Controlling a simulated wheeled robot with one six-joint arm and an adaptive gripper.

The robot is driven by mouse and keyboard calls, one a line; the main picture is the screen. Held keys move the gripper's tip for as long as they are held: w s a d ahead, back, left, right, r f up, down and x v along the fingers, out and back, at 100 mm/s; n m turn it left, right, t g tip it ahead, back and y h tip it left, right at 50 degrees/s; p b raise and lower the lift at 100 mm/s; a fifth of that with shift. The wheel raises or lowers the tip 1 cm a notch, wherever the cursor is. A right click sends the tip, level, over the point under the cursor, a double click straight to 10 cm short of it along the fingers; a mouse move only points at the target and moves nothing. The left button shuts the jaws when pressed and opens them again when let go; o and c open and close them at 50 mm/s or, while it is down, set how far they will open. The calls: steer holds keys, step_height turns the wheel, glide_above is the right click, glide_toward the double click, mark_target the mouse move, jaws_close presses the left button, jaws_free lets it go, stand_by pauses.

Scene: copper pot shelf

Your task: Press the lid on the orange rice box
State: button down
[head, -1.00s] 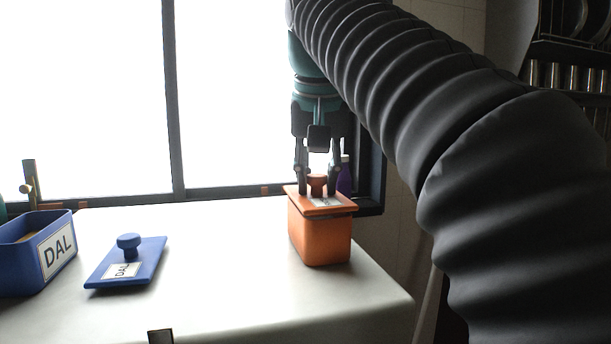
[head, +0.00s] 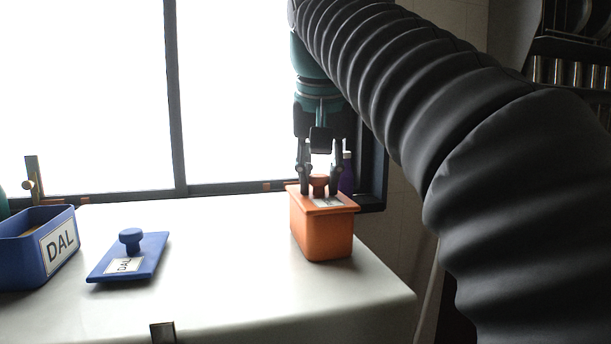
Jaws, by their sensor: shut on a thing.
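The orange rice box (head: 322,236) stands upright near the right end of the white counter, below the window. Its orange lid (head: 344,207), with a round knob (head: 319,181) and a pale label, lies on top of the box. No dark gap shows between lid and rim from this side; the far side is hidden. My gripper (head: 319,188) points straight down from above, with a finger on each side of the knob, shut on it. The fingertips are just above the lid's top.
A blue box marked DAL (head: 62,250) stands open at the left. Its blue lid (head: 150,252) lies on the counter (head: 230,285) beside it. The counter's middle is clear.

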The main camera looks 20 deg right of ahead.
steer(key=shift+c, duration=1.4)
jaws_free()
steer(key=shift+r, duration=0.1)
steer(key=shift+r+p, duration=0.85)
steer(key=shift+r, duration=2.55)
